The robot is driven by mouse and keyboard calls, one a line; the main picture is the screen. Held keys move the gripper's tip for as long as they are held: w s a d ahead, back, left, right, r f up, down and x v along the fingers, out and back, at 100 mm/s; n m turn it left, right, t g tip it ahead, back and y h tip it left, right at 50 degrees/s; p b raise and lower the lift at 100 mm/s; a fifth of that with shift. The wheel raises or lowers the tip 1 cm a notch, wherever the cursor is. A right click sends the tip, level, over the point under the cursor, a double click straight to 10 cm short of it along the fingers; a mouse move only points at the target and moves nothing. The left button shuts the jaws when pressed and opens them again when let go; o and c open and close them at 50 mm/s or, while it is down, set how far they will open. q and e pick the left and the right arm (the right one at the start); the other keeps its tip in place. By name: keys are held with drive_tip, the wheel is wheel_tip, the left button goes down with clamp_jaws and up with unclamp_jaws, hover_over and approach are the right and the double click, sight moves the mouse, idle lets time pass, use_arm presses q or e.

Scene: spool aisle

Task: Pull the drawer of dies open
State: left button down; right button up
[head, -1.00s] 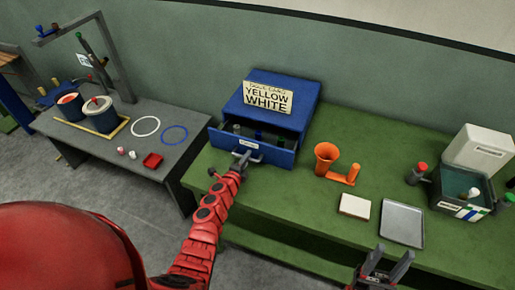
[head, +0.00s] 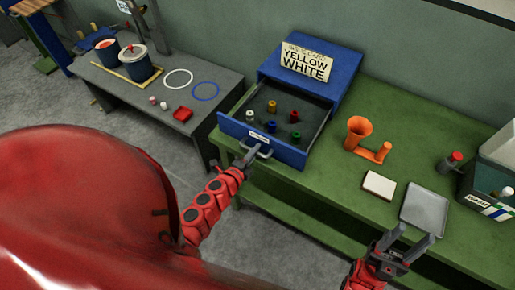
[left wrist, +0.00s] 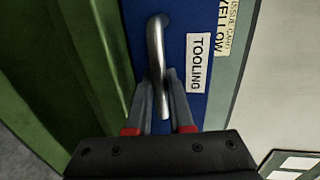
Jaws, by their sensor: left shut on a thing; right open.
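The blue drawer (head: 262,136) is pulled well out of its blue cabinet (head: 310,68) on the green bench. Inside stand several small dies with coloured tops, such as a red one (head: 294,116) and a yellow one (head: 272,105). My left gripper (head: 254,158) is shut on the drawer's metal handle (head: 263,150). In the left wrist view the fingers (left wrist: 160,110) close around the handle bar (left wrist: 155,50), beside a label reading TOOLING (left wrist: 196,65). My right gripper (head: 408,242) is open and empty near the bench's front edge.
A grey table (head: 170,130) holds pots and rings at left.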

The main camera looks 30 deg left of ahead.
use_arm(q)
drive_tip(key=c, duration=0.8)
unclamp_jaws()
drive_tip(key=p+v, duration=0.2)
drive_tip(key=v, duration=1.5)
drive_tip(key=shift+s, duration=0.2)
